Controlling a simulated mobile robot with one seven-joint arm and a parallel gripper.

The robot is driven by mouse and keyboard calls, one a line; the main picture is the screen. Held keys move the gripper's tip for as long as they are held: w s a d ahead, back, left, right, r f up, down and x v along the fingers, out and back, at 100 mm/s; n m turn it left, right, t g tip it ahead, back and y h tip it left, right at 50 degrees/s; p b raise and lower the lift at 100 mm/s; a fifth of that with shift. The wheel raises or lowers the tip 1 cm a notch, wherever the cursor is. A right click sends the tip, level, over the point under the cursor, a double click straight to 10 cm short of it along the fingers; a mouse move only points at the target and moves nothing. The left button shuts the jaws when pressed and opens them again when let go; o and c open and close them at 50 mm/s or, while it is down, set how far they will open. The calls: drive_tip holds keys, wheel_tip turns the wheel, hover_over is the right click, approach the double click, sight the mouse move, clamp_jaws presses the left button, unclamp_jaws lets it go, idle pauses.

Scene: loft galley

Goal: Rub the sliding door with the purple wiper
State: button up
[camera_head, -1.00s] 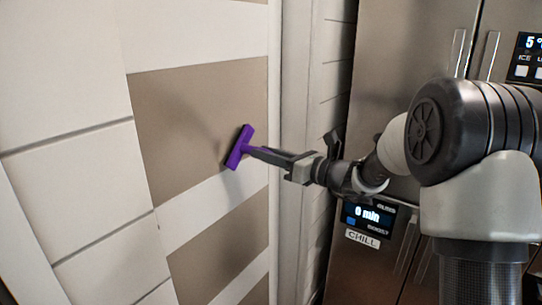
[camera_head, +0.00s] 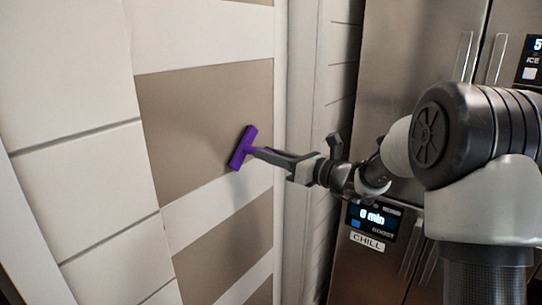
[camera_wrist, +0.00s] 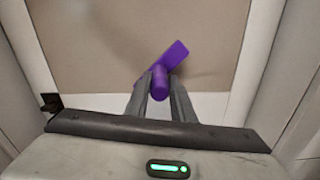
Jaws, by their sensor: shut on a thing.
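The purple wiper (camera_head: 243,148) has a flat bar head and a short handle. My gripper (camera_head: 262,153) is shut on its handle, and the head points at the sliding door (camera_head: 195,115), which has beige panels between white rails. The head is in front of a beige panel near its lower right, close to the white rail below; I cannot tell for sure whether it touches. In the wrist view the purple wiper (camera_wrist: 162,68) stands between the two fingers of my gripper (camera_wrist: 160,85), with the beige panel of the door (camera_wrist: 100,50) behind it.
A steel fridge (camera_head: 400,80) with handles and a lit display (camera_head: 372,219) stands to the right, behind my arm. A white-panelled wall (camera_head: 75,90) lies left of the door. A pale door frame (camera_head: 299,80) edges its right side.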

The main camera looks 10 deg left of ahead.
drive_tip(key=shift+w+a, duration=0.3)
drive_tip(key=shift+a, duration=0.25)
drive_tip(key=w+d, duration=0.1)
drive_tip(key=w+d+p, duration=0.1)
drive_tip(key=w, duration=0.1)
drive_tip(key=shift+w, duration=0.2)
idle(0.4)
drive_tip(key=shift+s+a+r+b, duration=0.1)
drive_tip(key=shift+s+a+b, duration=0.1)
drive_tip(key=shift+s+a, duration=0.6)
drive_tip(key=shift+s+a+b, duration=0.2)
drive_tip(key=shift+s+a, duration=0.3)
drive_tip(key=shift+s, duration=0.45)
drive_tip(key=v, duration=0.6)
drive_tip(key=shift+d, duration=0.15)
drive_tip(key=shift+w, duration=0.1)
